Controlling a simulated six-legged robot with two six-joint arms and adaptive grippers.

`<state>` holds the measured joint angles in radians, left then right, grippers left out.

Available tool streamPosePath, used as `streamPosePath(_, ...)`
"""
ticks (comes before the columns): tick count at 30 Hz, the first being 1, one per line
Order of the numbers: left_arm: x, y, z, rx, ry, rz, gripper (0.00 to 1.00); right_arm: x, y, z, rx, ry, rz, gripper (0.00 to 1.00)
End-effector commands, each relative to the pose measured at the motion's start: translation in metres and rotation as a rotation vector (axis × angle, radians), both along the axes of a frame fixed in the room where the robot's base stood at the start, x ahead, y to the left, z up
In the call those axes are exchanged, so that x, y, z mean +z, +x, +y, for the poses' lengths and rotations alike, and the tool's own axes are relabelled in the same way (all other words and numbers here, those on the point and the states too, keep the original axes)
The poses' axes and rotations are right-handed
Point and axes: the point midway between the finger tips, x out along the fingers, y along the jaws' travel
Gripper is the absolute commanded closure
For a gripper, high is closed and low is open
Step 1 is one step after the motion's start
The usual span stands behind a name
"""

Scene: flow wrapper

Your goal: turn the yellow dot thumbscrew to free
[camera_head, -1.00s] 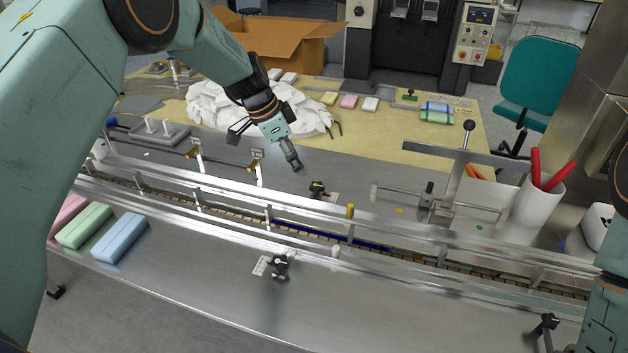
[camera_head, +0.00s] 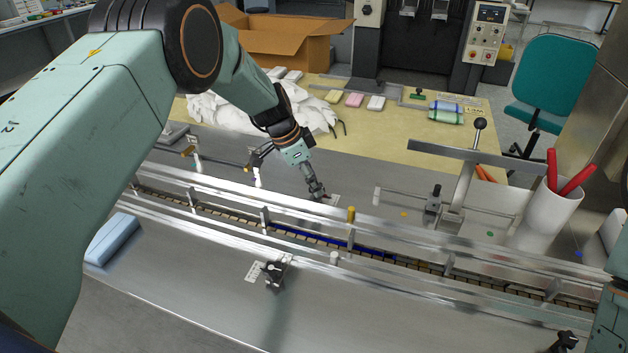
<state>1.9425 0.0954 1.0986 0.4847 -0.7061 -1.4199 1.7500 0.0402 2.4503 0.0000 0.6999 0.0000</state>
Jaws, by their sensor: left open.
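My left gripper (camera_head: 320,193) reaches down from the upper left, with its fingertips at the far-side black thumbscrew behind the conveyor. It is open. The fingers cover most of that thumbscrew, and I cannot tell whether they touch it. Part of its pale scale plate (camera_head: 333,199) shows beside the fingertips. I cannot make out a yellow dot on this thumbscrew. A second black thumbscrew (camera_head: 275,272) stands on the near side of the conveyor, by another pale scale plate (camera_head: 254,272).
The conveyor's metal rails (camera_head: 300,253) cross the deck, with a yellow-capped post (camera_head: 351,214) near my left gripper. A black-knobbed clamp (camera_head: 433,200) and a white cup (camera_head: 545,218) with red handles stand to the right. A blue block (camera_head: 113,239) lies at the near left.

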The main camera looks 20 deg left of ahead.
Motion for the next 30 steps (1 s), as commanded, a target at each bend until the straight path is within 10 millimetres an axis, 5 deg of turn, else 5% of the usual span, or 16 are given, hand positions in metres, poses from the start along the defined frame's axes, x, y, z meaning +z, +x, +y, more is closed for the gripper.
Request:
streamPosePath(12, -0.0103, 0.0050, -0.0039, 0.000, 0.000, 0.000, 0.42, -0.0001, 0.0001, 0.0000, 0.000, 0.000, 0.000, 0.42)
streamPosePath(30, -0.0097, 0.0057, -0.0030, 0.000, 0.001, -0.001, 0.92, -0.0001, 0.0002, 0.0000, 0.000, 0.000, -0.001, 0.42)
